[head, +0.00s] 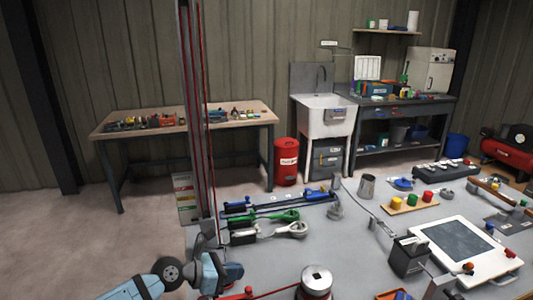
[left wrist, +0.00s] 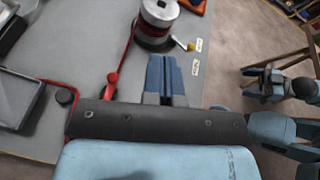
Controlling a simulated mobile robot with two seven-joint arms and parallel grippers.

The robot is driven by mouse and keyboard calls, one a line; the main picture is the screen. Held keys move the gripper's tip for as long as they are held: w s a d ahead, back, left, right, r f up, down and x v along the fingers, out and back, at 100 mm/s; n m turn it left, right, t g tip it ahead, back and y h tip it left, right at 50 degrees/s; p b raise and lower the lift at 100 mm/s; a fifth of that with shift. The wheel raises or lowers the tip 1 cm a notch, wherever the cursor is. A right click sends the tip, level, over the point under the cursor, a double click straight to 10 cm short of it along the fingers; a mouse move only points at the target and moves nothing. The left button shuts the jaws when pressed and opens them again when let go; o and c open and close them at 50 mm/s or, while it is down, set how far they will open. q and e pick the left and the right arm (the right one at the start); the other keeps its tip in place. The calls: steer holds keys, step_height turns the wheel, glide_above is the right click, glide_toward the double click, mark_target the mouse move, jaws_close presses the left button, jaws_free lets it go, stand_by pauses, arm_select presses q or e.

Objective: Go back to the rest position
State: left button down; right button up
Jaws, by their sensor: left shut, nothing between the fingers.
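My left gripper (head: 236,272) shows at the bottom left of the head view, low by the near left edge of the grey worktop (head: 270,262). In the left wrist view its two blue fingers (left wrist: 166,76) are pressed together with nothing between them. They point towards a metal-topped spool with red line (left wrist: 158,22), with a gap between. The spool also stands at the bottom of the head view (head: 316,282).
On the worktop are green- and blue-handled tools (head: 275,217), a metal cup (head: 366,186), a white-framed panel (head: 465,250) and a dark box (head: 408,256). A wooden bench (head: 250,108), red drum (head: 286,162) and sink (head: 325,115) stand behind. Floor at left is clear.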

arm_select(q)
steer(key=s+d+n+t+h, duration=0.2)
steer(key=s+d+n, duration=0.1)
steer(key=s+n, duration=0.3)
steer(key=s+a+f+m+t+y+p, duration=0.1)
steer(key=s+a+f+m+y, duration=0.3)
steer(key=s+m, duration=0.3)
steer(key=s+a+f+m+t+y+p, duration=0.1)
steer(key=s+a+f+m+y, duration=0.3)
steer(key=m, duration=1.1)
steer(key=s+a+f+m+t+y+p, duration=0.1)
steer(key=s+a+f+m+y, duration=0.2)
steer(key=s+m, duration=0.8)
step_height(320, 180, down, 4)
steer(key=shift+s+a+m+y, duration=0.3)
steer(key=shift+a+y, duration=0.1)
steer(key=shift+a, duration=0.7)
arm_select(e)
steer(key=r, duration=0.3)
steer(key=shift+d+r, duration=0.2)
steer(key=shift+r, duration=0.1)
steer(key=shift+c, duration=0.4)
